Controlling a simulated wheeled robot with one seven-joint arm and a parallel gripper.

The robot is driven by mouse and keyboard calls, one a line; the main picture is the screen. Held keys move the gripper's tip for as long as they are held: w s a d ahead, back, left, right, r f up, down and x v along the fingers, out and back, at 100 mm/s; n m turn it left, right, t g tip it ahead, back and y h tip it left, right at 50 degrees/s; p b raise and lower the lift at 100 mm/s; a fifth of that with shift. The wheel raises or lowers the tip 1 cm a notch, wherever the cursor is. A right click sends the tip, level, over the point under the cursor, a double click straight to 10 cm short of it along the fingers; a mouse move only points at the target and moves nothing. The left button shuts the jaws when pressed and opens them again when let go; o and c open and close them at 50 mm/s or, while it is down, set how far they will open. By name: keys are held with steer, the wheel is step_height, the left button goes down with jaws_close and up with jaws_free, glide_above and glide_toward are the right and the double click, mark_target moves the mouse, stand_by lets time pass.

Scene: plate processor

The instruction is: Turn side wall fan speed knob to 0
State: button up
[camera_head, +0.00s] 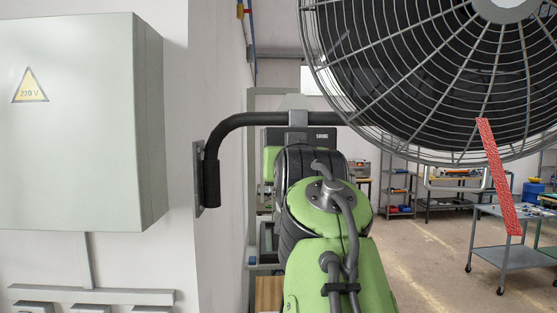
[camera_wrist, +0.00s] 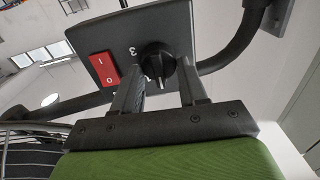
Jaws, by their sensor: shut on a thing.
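The fan speed knob (camera_wrist: 156,62) is black and sits on a dark control panel (camera_wrist: 165,25) in the wrist view. A digit 3 shows beside it on the panel; the other speed marks are hidden or unclear. A pale mark on the knob points toward the bottom of that view. My gripper (camera_wrist: 159,70) has one finger on each side of the knob and is shut on it. The wall fan (camera_head: 430,75) fills the upper right of the head view. My green arm hides the knob and gripper there.
A red rocker switch (camera_wrist: 104,68) sits on the panel left of the knob. A black bent pipe bracket (camera_head: 235,125) runs from the wall toward the fan. A grey 220 V cabinet (camera_head: 75,150) is at left. A red-white ribbon (camera_head: 499,175) hangs from the fan guard.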

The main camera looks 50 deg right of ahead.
steer(key=shift+w+f, duration=0.1)
steer(key=shift+f, duration=0.1)
stand_by(0.4)
steer(key=o, duration=0.8)
steer(key=shift+o, duration=1.1)
steer(key=shift+w+d, duration=0.1)
steer(key=shift+d, duration=0.05)
steer(key=shift+r, duration=0.1)
